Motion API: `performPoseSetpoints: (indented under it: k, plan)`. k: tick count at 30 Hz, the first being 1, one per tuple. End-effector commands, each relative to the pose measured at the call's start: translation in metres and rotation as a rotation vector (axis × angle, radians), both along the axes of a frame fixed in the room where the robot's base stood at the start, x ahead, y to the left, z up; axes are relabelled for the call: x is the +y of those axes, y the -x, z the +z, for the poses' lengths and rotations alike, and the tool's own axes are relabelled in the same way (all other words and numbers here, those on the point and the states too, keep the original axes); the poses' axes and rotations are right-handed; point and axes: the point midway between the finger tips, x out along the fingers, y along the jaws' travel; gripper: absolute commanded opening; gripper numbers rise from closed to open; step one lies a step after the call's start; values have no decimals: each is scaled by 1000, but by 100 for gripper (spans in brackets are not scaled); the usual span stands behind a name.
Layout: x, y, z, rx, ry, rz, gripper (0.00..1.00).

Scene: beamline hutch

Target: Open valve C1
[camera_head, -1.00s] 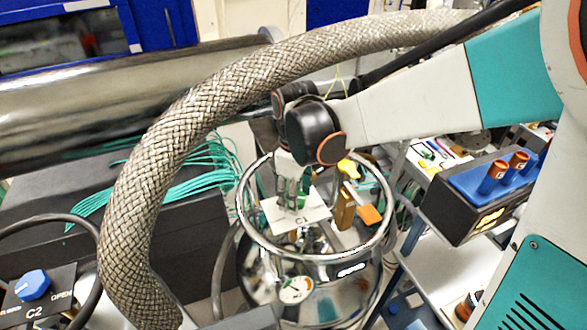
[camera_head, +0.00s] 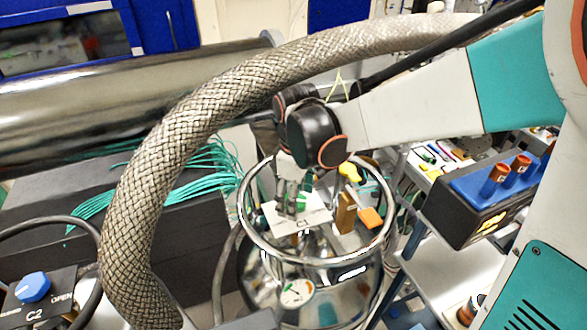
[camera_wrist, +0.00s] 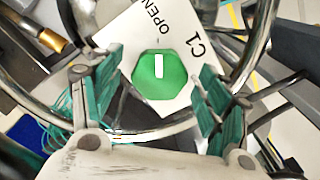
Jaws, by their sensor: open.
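In the wrist view the bar stands nearly upright in the picture, and the OPEN lettering is above the knob. My gripper (camera_wrist: 155,68) is open, with one teal-padded finger on each side of the knob. Gaps show between both pads and the knob in the picture; I cannot tell the height difference. In the head view my gripper (camera_head: 288,208) points down over the plate (camera_head: 310,224), hiding most of the knob.
A shiny metal ring (camera_head: 247,235) surrounds the plate above a steel vessel with a gauge (camera_head: 296,291). A thick braided hose (camera_head: 135,190) arches at left and behind. A blue C2 knob (camera_head: 33,287) is at lower left. A blue-topped box (camera_head: 475,190) stands at right.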

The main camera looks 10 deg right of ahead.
Motion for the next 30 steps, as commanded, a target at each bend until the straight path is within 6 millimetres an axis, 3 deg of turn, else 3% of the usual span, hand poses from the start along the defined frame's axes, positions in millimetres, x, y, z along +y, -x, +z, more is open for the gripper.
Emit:
performPoseSetpoints:
  k: [8,21,30]
  plan:
    - [0,2,23,0,0,1,70]
    - [0,2,102,0,0,1,70]
    - [0,2,120,0,0,1,70]
